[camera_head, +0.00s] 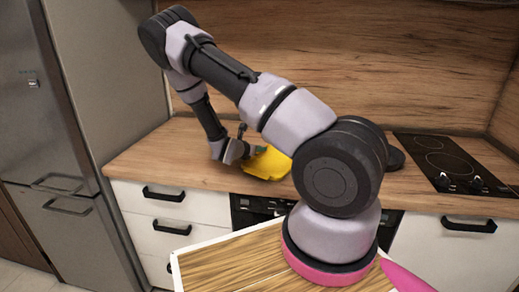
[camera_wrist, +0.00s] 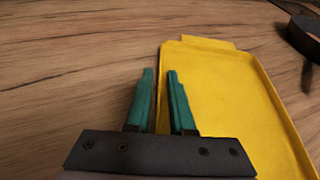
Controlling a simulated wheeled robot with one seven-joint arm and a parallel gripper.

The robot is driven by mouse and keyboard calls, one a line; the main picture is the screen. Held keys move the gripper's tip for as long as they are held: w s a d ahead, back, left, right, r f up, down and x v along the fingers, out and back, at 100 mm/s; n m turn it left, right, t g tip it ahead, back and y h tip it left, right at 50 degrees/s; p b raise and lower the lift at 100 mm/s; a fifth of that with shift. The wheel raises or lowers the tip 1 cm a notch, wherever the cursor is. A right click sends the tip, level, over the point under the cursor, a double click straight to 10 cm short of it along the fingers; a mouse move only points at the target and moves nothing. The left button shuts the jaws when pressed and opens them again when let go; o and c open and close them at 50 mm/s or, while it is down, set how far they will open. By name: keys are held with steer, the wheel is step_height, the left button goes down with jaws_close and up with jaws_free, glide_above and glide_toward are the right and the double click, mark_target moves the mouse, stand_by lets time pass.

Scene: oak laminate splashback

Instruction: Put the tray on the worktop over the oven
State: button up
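The yellow tray (camera_head: 270,164) lies flat on the wooden worktop (camera_head: 145,160), above the oven (camera_head: 252,208), partly hidden by my arm. In the wrist view the tray (camera_wrist: 215,85) fills the right half. My gripper (camera_wrist: 159,76) has two green fingers at the tray's left rim, one on each side of it. A gap shows between the fingers, so they look open and not closed on the rim. In the head view my gripper (camera_head: 243,140) is low over the tray's left end.
A black round pan (camera_head: 395,158) stands right of the tray, beside the black hob (camera_head: 450,165). It also shows at the wrist view's right edge (camera_wrist: 302,38). The fridge (camera_head: 60,110) is at the left. The worktop left of the tray is clear.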

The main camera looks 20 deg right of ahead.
steer(key=shift+r, duration=0.1)
steer(key=shift+a+r, duration=0.1)
steer(key=shift+a, duration=0.05)
steer(key=v, duration=1.1)
steer(key=shift+s+a, duration=0.2)
steer(key=shift+s, duration=0.05)
steer(key=s+d+r+m+g+y, duration=0.2)
steer(key=s+r+m+g, duration=0.1)
steer(key=s+r+m, duration=0.45)
steer(key=s+d+r+m+g+y, duration=0.1)
steer(key=s+r+m+g+y, duration=0.25)
steer(key=r+m, duration=0.6)
steer(key=s+a+r+m+t+y, duration=0.3)
steer(key=s+r+m, duration=0.3)
steer(key=r, duration=0.3)
steer(key=s+a+r+m+t+y, duration=0.3)
steer(key=s+a+r+m+y, duration=0.1)
steer(key=s+r, duration=0.4)
steer(key=shift+a+r+m+y, duration=0.35)
steer(key=shift+a+r+m, duration=0.3)
steer(key=shift+m, duration=0.45)
steer(key=shift+d+t, duration=0.1)
steer(key=shift+t, duration=0.15)
